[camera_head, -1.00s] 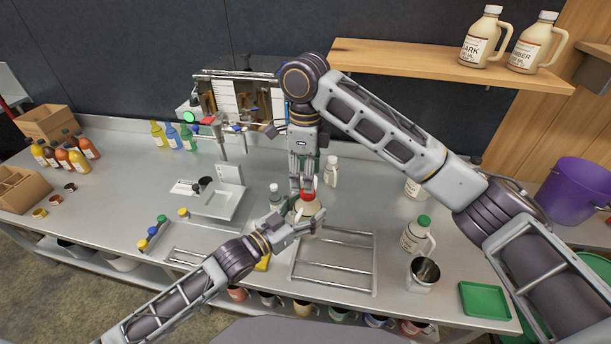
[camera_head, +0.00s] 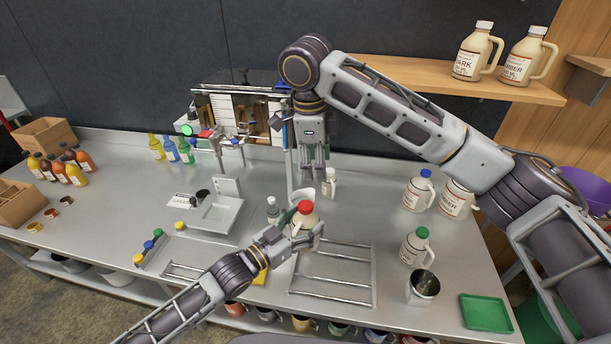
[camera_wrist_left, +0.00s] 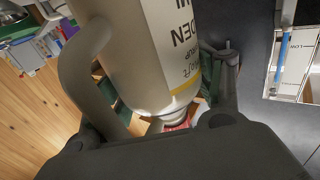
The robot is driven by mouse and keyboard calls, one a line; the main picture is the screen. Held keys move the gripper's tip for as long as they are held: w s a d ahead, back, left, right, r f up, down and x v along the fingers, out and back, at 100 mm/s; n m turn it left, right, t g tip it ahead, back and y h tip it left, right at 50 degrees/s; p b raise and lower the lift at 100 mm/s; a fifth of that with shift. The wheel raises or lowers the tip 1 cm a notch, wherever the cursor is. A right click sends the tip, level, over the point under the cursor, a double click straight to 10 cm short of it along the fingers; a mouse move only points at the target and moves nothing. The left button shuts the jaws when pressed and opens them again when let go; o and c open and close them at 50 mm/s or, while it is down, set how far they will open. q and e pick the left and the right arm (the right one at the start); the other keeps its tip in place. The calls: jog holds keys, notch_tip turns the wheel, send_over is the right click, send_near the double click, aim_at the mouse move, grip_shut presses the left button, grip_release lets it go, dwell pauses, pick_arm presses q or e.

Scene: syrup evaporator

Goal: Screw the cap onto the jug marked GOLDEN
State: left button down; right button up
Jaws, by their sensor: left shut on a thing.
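The GOLDEN jug (camera_head: 304,222) is cream-coloured and stands upright at the middle of the bench; its label ending in "DEN" shows in the left wrist view (camera_wrist_left: 160,45). The red cap (camera_head: 305,207) sits on top of its neck; how tightly it is threaded cannot be told. A bit of red also shows at the neck in the left wrist view (camera_wrist_left: 178,126). My left gripper (camera_head: 308,236) is shut around the jug's body. My right gripper (camera_head: 315,165) points down above and behind the cap, apart from it; its finger gap is unclear.
A small white bottle (camera_head: 330,184) and a dark-labelled bottle (camera_head: 273,211) stand close by. A green-capped jug (camera_head: 415,247), a metal pitcher (camera_head: 423,288) and a green tray (camera_head: 486,312) are to the right.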

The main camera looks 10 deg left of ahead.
jog(key=n, duration=0.7)
jog(key=s+f+n, duration=0.1)
jog(key=n, duration=0.6)
jog(key=f+n+g, duration=0.1)
jog(key=n, duration=0.7)
jog(key=shift+s+a+f, duration=0.1)
jog(key=shift+s+a, duration=0.2)
jog(key=shift+s, duration=0.05)
jog(key=n, duration=0.7)
jog(key=shift+s+a+f, duration=0.1)
jog(key=shift+s+a, duration=0.1)
jog(key=shift+a, duration=0.05)
jog(key=n, duration=0.6)
jog(key=shift+s+a+n+y, duration=0.15)
jog(key=shift+a+n+y, duration=0.05)
jog(key=shift+n+y, duration=0.1)
jog(key=n, duration=0.6)
jog(key=shift+s+a+g, duration=0.1)
jog(key=shift+a+g, duration=0.1)
jog(key=shift+g, duration=0.1)
jog(key=n, duration=0.6)
jog(key=shift+a+n, duration=0.1)
jog(key=shift+n, duration=3)
